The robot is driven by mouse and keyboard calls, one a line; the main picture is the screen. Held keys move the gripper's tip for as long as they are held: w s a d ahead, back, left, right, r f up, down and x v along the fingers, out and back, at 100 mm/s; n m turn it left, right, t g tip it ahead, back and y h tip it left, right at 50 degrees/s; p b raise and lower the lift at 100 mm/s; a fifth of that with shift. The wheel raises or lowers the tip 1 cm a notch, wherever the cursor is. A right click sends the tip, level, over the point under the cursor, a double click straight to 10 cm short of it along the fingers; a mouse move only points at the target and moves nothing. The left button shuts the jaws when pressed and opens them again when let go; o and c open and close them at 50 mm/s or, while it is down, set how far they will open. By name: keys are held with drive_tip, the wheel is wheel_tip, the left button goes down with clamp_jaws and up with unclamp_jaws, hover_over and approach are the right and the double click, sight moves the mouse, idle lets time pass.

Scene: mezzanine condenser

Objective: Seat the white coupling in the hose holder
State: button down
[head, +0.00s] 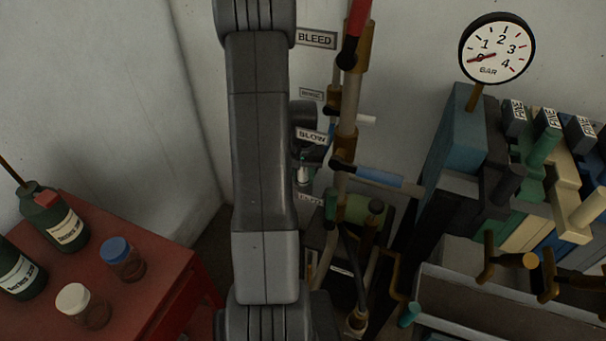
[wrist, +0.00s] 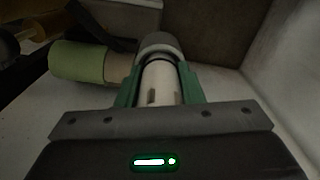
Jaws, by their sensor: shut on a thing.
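In the wrist view the two green fingers of my gripper (wrist: 160,66) stand on either side of the white coupling (wrist: 161,84) and are shut on it. The coupling is a pale cylinder with dark marks, pointing away from the camera. A grey rounded collar (wrist: 159,42) shows at its far end; I cannot tell whether it belongs to the coupling or to the hose holder. In the head view my gripper (head: 303,160) is small, partly hidden by my arm, beside the BLOW label. I cannot clearly make out the hose holder in either view.
A green cylinder (wrist: 78,62) lies left of the gripper in the wrist view. Pipes with a blue-handled valve (head: 378,176) stand right of my arm. A pressure gauge (head: 497,48) and valve bank are farther right. A red table (head: 165,290) with bottles and jars is at left.

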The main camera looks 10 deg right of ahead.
drive_tip(key=shift+f, duration=0.15)
drive_tip(key=c, duration=0.9)
unclamp_jaws()
wheel_tip(320, 180, up, 14)
drive_tip(key=shift+f+b, duration=0.1)
drive_tip(key=shift+b, duration=0.2)
wheel_tip(320, 180, down, 14)
drive_tip(key=shift+r, duration=0.2)
drive_tip(key=shift+r+p, duration=0.25)
drive_tip(key=shift+p, duration=0.25)
